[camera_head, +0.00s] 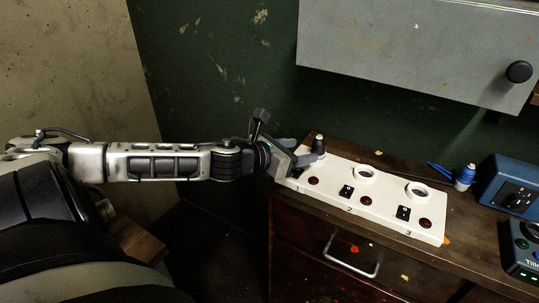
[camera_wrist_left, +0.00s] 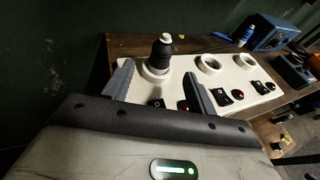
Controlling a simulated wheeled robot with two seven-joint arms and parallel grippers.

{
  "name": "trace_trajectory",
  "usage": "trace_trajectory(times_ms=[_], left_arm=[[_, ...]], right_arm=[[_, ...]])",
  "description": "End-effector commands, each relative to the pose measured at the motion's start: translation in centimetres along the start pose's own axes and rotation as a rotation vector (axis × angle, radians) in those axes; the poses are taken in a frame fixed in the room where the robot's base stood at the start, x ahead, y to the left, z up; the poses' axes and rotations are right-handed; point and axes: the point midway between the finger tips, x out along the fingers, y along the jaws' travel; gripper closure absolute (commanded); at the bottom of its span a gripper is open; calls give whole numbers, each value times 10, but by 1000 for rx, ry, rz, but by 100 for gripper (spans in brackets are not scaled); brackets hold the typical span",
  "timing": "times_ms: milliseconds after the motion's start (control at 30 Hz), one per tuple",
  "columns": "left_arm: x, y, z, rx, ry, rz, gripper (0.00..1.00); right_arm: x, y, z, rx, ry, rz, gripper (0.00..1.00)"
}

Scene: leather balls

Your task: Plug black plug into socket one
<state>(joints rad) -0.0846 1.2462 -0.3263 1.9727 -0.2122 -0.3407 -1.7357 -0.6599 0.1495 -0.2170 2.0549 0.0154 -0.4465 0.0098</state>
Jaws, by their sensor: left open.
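The black plug (camera_head: 319,144) stands upright at the left end of the white socket strip (camera_head: 385,209), by the number 1. In the left wrist view the black plug (camera_wrist_left: 162,54) sits in the white ring of socket one (camera_wrist_left: 151,73); how deep it sits I cannot tell. My left gripper (camera_head: 301,154) is open beside the plug. In the left wrist view its two fingers (camera_wrist_left: 157,80) lie either side of the plug in the picture, with gaps to it. Sockets two (camera_head: 365,174) and three (camera_head: 417,192) are empty. My right gripper is not in view.
The strip lies on a wooden cabinet (camera_head: 460,237) with a metal handle. Each socket has a black switch and red light. A blue plug (camera_head: 465,176), a blue box (camera_head: 508,187) and another device (camera_head: 524,245) stand at right. A grey wall cabinet (camera_head: 420,45) hangs above.

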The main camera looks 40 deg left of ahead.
Motion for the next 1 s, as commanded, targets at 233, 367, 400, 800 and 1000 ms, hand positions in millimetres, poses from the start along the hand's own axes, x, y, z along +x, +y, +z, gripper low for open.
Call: trace_trajectory(times_ms=[233, 367, 400, 800, 1000], left_arm=[[-24, 0, -1, 0, 5, -1, 43], [-34, -2, -1, 2, 5, -4, 43], [-38, -2, 1, 1, 5, -4, 43], [-77, -2, 2, -4, 2, -4, 43], [-86, -1, 1, 1, 0, -3, 43]], right_arm=[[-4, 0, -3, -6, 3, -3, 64], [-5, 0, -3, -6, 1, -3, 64], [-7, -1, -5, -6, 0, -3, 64], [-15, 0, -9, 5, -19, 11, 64], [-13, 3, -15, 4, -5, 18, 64]])
